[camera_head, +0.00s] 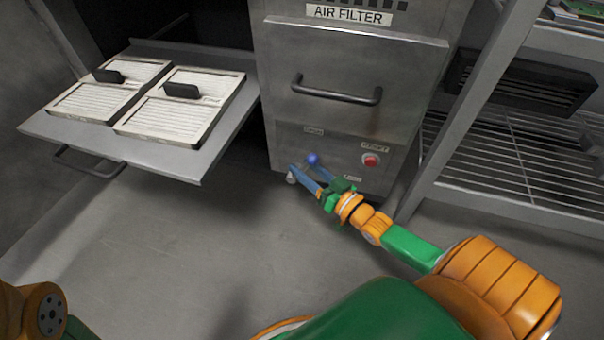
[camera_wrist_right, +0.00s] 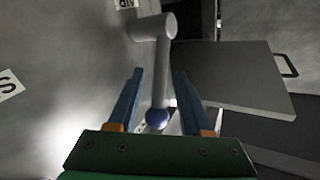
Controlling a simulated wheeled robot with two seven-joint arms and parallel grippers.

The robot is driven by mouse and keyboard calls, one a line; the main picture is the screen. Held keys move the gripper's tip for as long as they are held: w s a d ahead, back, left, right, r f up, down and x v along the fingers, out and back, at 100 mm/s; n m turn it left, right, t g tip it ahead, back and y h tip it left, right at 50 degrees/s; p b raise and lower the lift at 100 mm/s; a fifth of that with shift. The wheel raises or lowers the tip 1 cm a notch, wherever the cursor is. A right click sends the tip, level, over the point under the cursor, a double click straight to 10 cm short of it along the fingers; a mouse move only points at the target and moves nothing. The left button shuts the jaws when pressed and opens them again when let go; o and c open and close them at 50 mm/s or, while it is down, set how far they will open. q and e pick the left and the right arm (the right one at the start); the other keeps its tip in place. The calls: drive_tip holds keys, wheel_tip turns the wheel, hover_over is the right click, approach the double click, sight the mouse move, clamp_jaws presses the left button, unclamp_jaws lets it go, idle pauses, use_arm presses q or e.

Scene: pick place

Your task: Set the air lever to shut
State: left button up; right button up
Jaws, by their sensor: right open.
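The air lever shows in the right wrist view as a grey round hub (camera_wrist_right: 155,27) with a straight grey shaft (camera_wrist_right: 161,80) ending in a blue ball (camera_wrist_right: 157,118). My right gripper (camera_head: 303,167) is open at the cabinet's lower panel. In the wrist view, its blue fingers stand either side of the shaft and ball, with gaps on both sides. My left gripper is out of view.
The cabinet (camera_head: 345,62) marked AIR FILTER has a dark bar handle (camera_head: 337,92). A red button (camera_head: 370,160) sits right of the lever. A pulled-out tray (camera_head: 160,147) holding two framed filters (camera_head: 176,118) stands left. A wire shelf (camera_head: 510,160) stands right. Floor in front is clear.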

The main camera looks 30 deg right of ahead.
drive_tip(key=shift+w+a, duration=0.1)
drive_tip(key=shift+w, duration=0.25)
clamp_jaws()
idle(1.2)
